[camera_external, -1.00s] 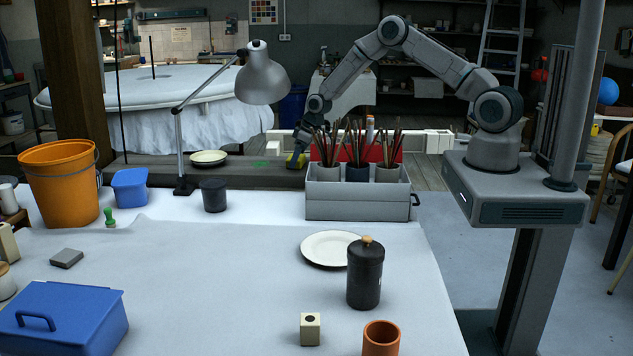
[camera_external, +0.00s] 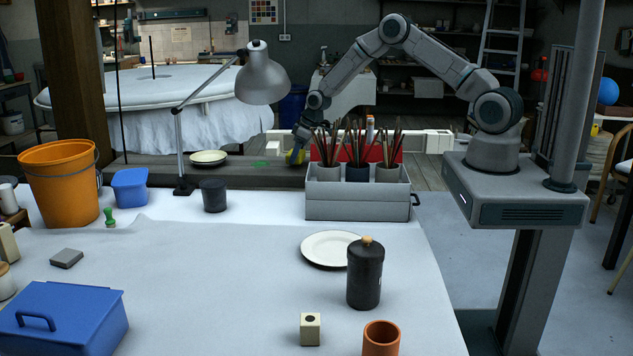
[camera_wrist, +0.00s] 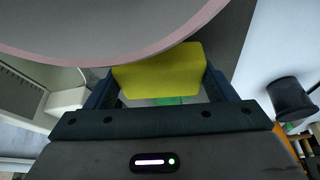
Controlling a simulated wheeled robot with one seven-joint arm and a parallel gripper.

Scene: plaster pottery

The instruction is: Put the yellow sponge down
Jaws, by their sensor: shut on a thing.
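The yellow sponge (camera_wrist: 160,72) is between the two dark fingers of my gripper (camera_wrist: 158,88) in the wrist view, and the jaws are shut on it. In the external view the sponge (camera_external: 291,158) shows as a small yellow patch at my gripper (camera_external: 296,157), low over the far grey board, just left of the grey brush box. I cannot tell whether the sponge touches the board. A green patch (camera_wrist: 175,100) shows past the sponge in the wrist view.
The grey brush box (camera_external: 357,205) with several brushes stands right of my gripper. A cream plate (camera_external: 208,157) and a green patch (camera_external: 261,163) lie on the grey board (camera_external: 240,176) to the left. A large grey round thing with a pinkish rim (camera_wrist: 110,30) fills the wrist view's top.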

